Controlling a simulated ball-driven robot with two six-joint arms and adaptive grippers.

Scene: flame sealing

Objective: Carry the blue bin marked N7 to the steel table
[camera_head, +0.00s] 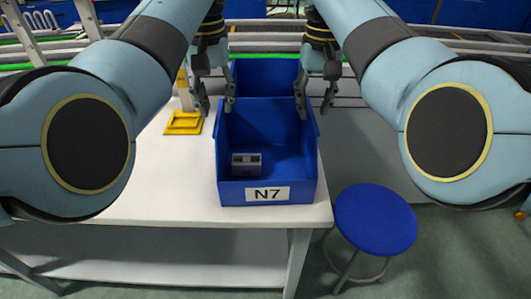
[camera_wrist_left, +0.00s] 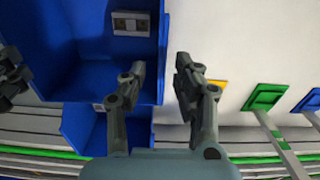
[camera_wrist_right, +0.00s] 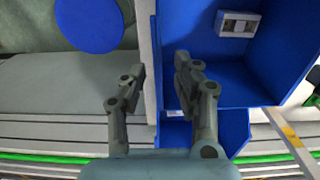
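The blue bin marked N7 (camera_head: 268,194) stands upright near the right end of a white table (camera_head: 150,195), with its label facing the front. A small grey part with two openings (camera_head: 246,164) lies inside it, also seen in the left wrist view (camera_wrist_left: 131,23). My left gripper (camera_head: 217,108) is open, with one finger on each side of the bin's left wall near the back. My right gripper (camera_head: 313,108) is open and likewise straddles the right wall. In both wrist views gaps show between the fingers and the wall. I cannot identify a steel table.
A second blue bin (camera_head: 265,72) is behind N7. A yellow-based stand (camera_head: 183,123) is on the table to the left. A blue round stool (camera_head: 375,219) stands on the floor right of the table. Conveyor rails (camera_head: 450,45) run across the back.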

